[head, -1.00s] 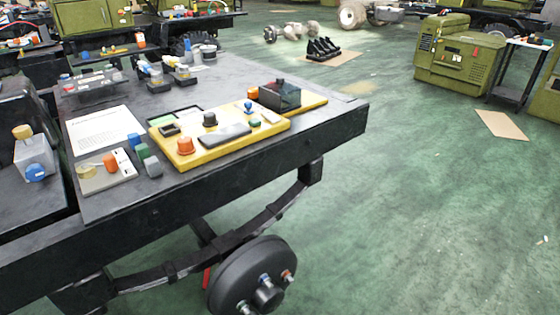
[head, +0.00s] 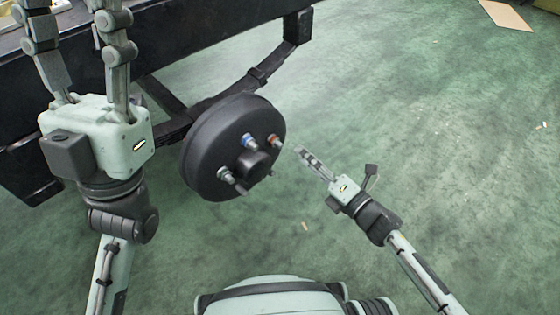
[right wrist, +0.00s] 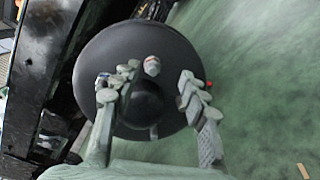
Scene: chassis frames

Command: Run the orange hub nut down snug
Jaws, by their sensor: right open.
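The orange hub nut (head: 275,141) sits on a stud at the right of the black wheel hub (head: 208,140) in the head view. My right gripper (head: 302,152) is open and empty, just right of the hub and apart from the nut. Its spread fingers (right wrist: 150,90) frame the hub centre in the wrist view. My left gripper (head: 72,22) is open over the bench at the upper left; its fingertips are cut off by the frame edge.
A blue nut (head: 248,140) and a pale greenish one (head: 224,174) sit on the neighbouring studs around the protruding hub centre. The black chassis beam (head: 225,50) and leaf spring (head: 262,72) lie behind and above.

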